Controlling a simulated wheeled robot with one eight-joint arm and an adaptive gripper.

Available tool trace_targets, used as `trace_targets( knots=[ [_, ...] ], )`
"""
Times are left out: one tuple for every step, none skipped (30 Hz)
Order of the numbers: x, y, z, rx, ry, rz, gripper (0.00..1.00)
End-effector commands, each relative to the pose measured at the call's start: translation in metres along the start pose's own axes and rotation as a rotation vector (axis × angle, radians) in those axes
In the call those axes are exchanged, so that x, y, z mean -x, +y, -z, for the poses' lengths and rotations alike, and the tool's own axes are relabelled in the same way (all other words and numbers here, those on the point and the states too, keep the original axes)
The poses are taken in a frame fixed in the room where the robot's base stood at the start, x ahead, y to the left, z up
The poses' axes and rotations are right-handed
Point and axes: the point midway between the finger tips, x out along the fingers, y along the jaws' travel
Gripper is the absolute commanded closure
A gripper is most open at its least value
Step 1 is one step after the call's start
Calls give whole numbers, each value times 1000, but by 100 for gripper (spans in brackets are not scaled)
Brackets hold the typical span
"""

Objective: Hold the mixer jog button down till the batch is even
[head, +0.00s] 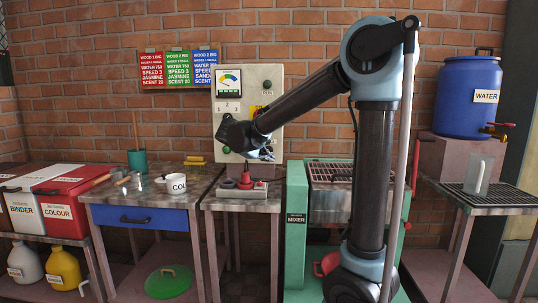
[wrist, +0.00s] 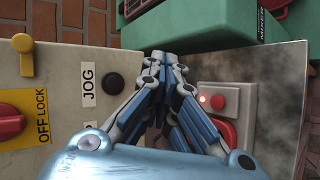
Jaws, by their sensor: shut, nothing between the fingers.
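The black jog button (wrist: 113,84) sits beside the JOG label (wrist: 88,86) on the pale control panel (wrist: 60,60); it shows uncovered in the wrist view. In the head view my arm hides that part of the panel (head: 285,88). My gripper (wrist: 163,60) is shut and empty, its fingertips beside the button and apart from it in the picture; the gap in depth is unclear. In the head view my gripper (head: 265,153) is low in front of the panel. The green mixer (head: 297,205) stands right of it, with a grille on top; I cannot make out the batch.
A grey box (head: 242,191) with a red button is on the small table below the panel; its red lamp (wrist: 218,101) is lit. A red OFF LOCK knob (wrist: 10,122) is on the panel. A white cup (head: 177,184) stands left. A blue water barrel (head: 467,95) is at right.

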Motion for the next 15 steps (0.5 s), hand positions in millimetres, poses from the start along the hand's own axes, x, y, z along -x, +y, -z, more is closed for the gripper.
trace_targets(
  knots=[
    [0, 0, 0, 0, 0, 0, 100],
    [0, 0, 0, 0, 0, 0, 100],
    [-1, 0, 0, -1, 0, 0, 100],
    [-1, 1, 0, -1, 0, 1, 100],
    [-2, 1, 1, -1, 0, 1, 100],
    [-3, 2, 2, -1, -1, 1, 100],
    [-5, 4, 3, -1, -1, 1, 100],
    [-6, 5, 4, -1, -1, 1, 100],
    [-9, 6, 6, -1, -2, 1, 100],
    [-11, 8, 7, -1, -2, 1, 100],
    [-13, 10, 9, -1, -2, 1, 100],
    [-16, 12, 11, -2, -2, 1, 100],
    [-19, 14, 13, -2, -2, 1, 100],
    [-22, 16, 15, -2, -2, 1, 100],
    [-25, 18, 17, -3, -2, 1, 100]
  ],
)
